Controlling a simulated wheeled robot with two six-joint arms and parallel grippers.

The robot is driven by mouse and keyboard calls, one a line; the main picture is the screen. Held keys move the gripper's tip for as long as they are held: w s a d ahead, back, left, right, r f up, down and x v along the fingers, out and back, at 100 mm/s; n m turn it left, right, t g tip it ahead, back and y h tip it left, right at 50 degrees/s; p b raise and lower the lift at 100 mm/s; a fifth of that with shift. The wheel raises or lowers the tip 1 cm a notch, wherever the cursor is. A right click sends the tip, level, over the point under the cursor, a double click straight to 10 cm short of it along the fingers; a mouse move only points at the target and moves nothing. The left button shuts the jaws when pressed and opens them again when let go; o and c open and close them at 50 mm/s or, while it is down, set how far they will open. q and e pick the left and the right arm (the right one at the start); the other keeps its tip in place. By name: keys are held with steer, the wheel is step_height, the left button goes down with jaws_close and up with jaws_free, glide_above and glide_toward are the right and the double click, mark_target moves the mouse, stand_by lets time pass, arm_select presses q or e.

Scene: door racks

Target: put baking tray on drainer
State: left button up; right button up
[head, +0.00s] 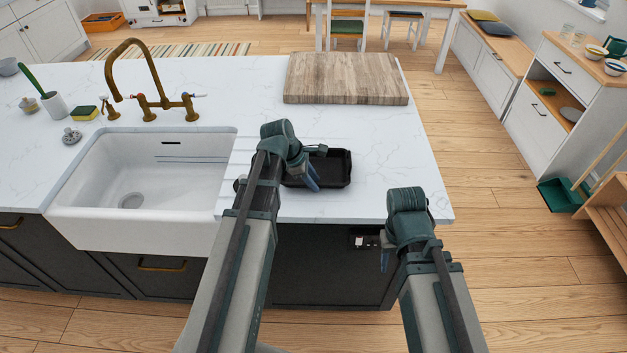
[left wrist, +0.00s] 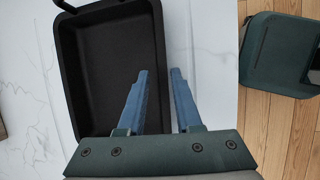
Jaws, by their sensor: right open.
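The baking tray (head: 337,170) is a black rectangular tray lying upright on the white counter, right of the sink. It also fills the left part of the left wrist view (left wrist: 105,65). My left gripper (head: 312,184) is at the tray. In the left wrist view its blue fingers (left wrist: 159,72) straddle the tray's right wall, one inside and one outside; whether they press on it is unclear. The drainer (head: 238,157) is the grooved counter strip between sink and tray, partly hidden by my left arm. My right gripper (head: 384,258) is open and empty, off the counter's front edge.
A wooden board (head: 345,78) lies behind the tray. The white sink (head: 150,185) with a brass tap (head: 150,90) is to the left. The counter's right end (head: 405,150) is clear. A dark cabinet (head: 320,270) is below the front edge.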

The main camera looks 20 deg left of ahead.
arm_select(q)
steer(key=shift+r, duration=0.15)
steer(key=shift+s+a+r+p, duration=0.15)
steer(key=shift+r+p, duration=0.4)
steer(key=shift+p, duration=0.1)
steer(key=p+v, duration=1)
steer(key=v, duration=0.1)
steer(key=s+d+f+m+g+y, duration=0.1)
steer(key=s+d+m+y, duration=0.1)
steer(key=s+d+m, duration=0.5)
steer(key=s+d+f+m+g+y, duration=0.1)
steer(key=s+d+m, duration=0.7)
steer(key=m, duration=0.9)
steer(key=d+g+y, duration=0.1)
steer(key=d+y, duration=0.1)
steer(key=d, duration=0.1)
steer(key=shift+s+d+m, duration=0.15)
steer(key=shift+m, duration=0.15)
steer(key=shift+f, duration=0.15)
step_height(320, 180, down, 6)
steer(key=b, duration=0.6)
